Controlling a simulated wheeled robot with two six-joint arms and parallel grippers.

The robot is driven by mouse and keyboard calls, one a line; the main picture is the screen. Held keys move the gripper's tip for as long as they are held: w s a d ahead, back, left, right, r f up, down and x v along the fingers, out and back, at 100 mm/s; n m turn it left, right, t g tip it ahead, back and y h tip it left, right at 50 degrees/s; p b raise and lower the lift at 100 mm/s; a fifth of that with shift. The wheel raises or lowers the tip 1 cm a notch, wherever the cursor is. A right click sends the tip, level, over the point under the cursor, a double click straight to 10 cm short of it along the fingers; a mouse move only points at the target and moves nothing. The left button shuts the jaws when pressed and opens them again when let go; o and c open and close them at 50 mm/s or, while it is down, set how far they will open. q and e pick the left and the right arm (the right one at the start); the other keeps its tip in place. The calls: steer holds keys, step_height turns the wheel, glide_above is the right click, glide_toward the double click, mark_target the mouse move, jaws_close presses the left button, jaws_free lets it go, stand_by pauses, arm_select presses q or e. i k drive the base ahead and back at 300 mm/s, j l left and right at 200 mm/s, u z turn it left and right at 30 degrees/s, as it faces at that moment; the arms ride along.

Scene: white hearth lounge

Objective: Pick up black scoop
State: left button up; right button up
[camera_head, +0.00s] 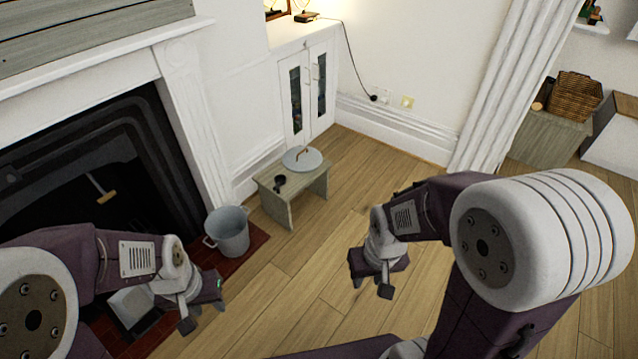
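The black scoop (279,182) is small and dark and lies on the near left part of a low grey-wood stool (288,199). A round grey lid (303,161) with an upright handle lies beside it on the stool. My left gripper (204,311) is open and empty, low at the left near the hearth and in front of the bucket, apart from the scoop. My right gripper (371,285) is open and empty over the wood floor, to the right and nearer than the stool. The scoop's finer shape is too small to tell.
A grey metal bucket (228,234) stands on the red hearth tiles (254,242), left of the stool. The dark fireplace (90,165) is at the left. A white cabinet (305,88) stands behind the stool. The floor (290,285) before the stool is clear.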

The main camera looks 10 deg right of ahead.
mark_target(280, 179)
steer(key=i+u, duration=0.35)
steer(key=i, duration=0.55)
steer(key=i+l+u, duration=0.1)
steer(key=i+u, duration=0.2)
steer(key=i, duration=0.6)
